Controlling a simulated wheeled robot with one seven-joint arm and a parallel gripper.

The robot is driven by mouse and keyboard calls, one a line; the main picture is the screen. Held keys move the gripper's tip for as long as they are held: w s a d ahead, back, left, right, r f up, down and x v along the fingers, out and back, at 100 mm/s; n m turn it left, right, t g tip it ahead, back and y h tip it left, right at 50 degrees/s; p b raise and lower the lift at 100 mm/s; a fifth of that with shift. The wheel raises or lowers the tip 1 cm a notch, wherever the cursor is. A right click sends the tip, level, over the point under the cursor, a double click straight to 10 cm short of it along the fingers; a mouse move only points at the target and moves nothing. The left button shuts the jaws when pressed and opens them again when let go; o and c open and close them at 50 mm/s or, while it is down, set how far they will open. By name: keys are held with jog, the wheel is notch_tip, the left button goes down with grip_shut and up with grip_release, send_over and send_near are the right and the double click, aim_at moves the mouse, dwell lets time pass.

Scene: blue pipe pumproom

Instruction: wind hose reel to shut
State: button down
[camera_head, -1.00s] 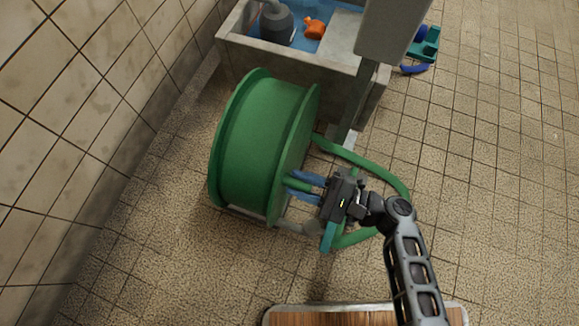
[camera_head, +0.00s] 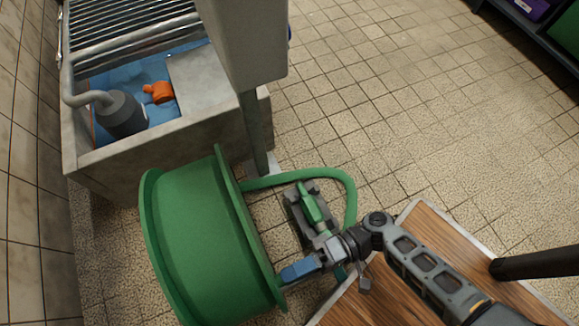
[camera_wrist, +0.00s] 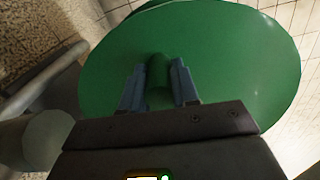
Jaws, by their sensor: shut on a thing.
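The green hose reel (camera_head: 205,240) stands on its side-facing drum at the lower left of the head view. Its round green face fills much of the wrist view (camera_wrist: 230,60). My gripper (camera_head: 285,273) is at the reel's right face, near its lower right edge in the head view. In the wrist view, its blue fingers (camera_wrist: 158,88) are shut on a green crank handle (camera_wrist: 157,68) that sticks out from the face. The handle is hidden in the head view. A green hose (camera_head: 325,173) loops on the right of the reel.
A concrete basin (camera_head: 120,160) with a grey pump (camera_head: 122,115) and an orange object (camera_head: 158,92) stands behind the reel. A grey post (camera_head: 258,135) is close by. A green and grey fitting (camera_head: 312,205) lies beside my wrist. The tiled floor at right is open.

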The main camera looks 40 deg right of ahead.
jog(key=shift+w+d+f+n, duration=0.1)
jog(key=shift+f+n, duration=0.5)
jog(key=shift+f, duration=0.1)
jog(key=c, duration=0.8)
grip_release()
jog(key=shift+c, duration=0.2)
jog(key=p+v, duration=0.1)
jog(key=v, duration=0.6)
jog(key=shift+d, duration=0.35)
